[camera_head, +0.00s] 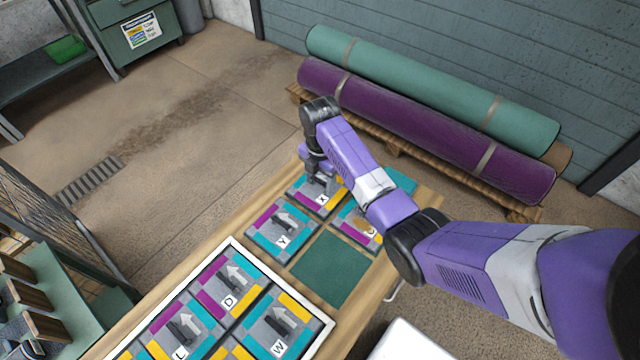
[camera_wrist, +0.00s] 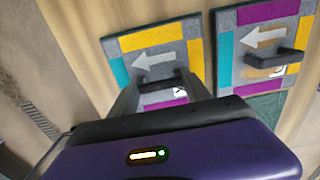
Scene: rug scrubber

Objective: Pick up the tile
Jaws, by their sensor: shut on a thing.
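The tile marked X (camera_head: 303,201) is a grey square with coloured edge strips, an arrow and a raised dark handle. It lies at the far end of the wooden bench. My gripper (camera_head: 322,181) is over it, shut on its handle. In the wrist view this tile (camera_wrist: 185,45) shows teal, yellow and purple strips, with my fingers at its handle; its letter is partly hidden. I cannot tell whether it is lifted off the bench. A tile with a brownish stain (camera_wrist: 265,72) lies beside it.
A tile marked Y (camera_head: 281,232) and a bare green square (camera_head: 331,268) are nearer on the bench. A white-rimmed tray (camera_head: 322,341) holds several tiles. Rolled rugs (camera_head: 430,135) lie on a pallet behind. A green table stands at lower left.

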